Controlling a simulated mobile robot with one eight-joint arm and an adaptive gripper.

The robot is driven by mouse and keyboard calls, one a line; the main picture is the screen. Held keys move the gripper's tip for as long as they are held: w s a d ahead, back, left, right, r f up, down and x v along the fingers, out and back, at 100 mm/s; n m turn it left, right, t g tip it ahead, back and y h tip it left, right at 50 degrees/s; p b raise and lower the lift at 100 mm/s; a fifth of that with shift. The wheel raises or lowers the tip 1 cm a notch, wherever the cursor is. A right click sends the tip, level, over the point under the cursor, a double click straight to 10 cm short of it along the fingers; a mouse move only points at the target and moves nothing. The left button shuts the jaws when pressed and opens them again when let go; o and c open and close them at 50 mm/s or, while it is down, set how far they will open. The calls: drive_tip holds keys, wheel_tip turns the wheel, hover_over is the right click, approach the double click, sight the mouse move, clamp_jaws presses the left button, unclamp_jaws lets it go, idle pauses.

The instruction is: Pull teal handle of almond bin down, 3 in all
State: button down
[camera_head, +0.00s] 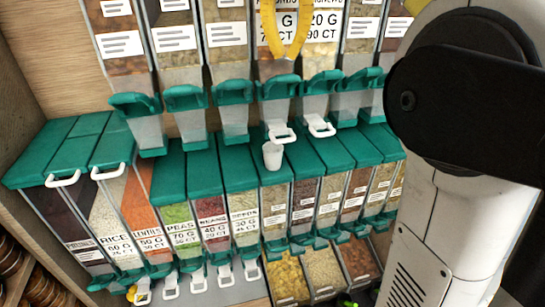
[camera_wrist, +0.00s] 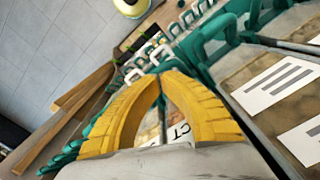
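The almond bin (camera_head: 275,69) is a clear dispenser in the upper row. Its label is partly covered by my fingers, with "G" and "CT" still readable. Its teal handle (camera_head: 280,87) is at the bottom front, above a white spout piece. My gripper (camera_head: 286,56) has yellow curved fingers in front of the label, with the tips just above the teal handle. In the wrist view the fingertips (camera_wrist: 163,76) meet or nearly meet, with nothing seen held between them. Whether they touch the handle cannot be told.
A small white cup (camera_head: 272,156) stands on the teal lids below. The neighbouring bin's teal handle (camera_head: 322,82) is close on the right. A lower row holds rice (camera_head: 112,225), lentils, peas and beans. Open trays (camera_head: 287,280) sit at the bottom.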

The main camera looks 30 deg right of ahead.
sight(287, 78)
drive_tip(key=shift+f+b, duration=0.8)
drive_tip(key=shift+f, duration=0.45)
drive_tip(key=shift+s+f+b, duration=0.25)
drive_tip(key=shift+f+b, duration=0.2)
drive_tip(key=shift+f, duration=0.15)
drive_tip(key=shift+s+f+b, duration=0.2)
drive_tip(key=shift+f+b, duration=0.25)
drive_tip(key=shift+f, duration=0.1)
drive_tip(key=f, duration=0.1)
drive_tip(key=f+b, duration=0.2)
drive_tip(key=shift+s+a+f, duration=0.15)
drive_tip(key=shift+s, duration=0.1)
drive_tip(key=r+p, duration=0.2)
drive_tip(key=w+r+p, duration=0.1)
drive_tip(key=r+p, duration=0.4)
drive_tip(key=r, duration=0.1)
drive_tip(key=shift+w+d+r, duration=0.15)
drive_tip(key=shift+w+d, duration=0.05)
drive_tip(key=shift+w, duration=0.05)
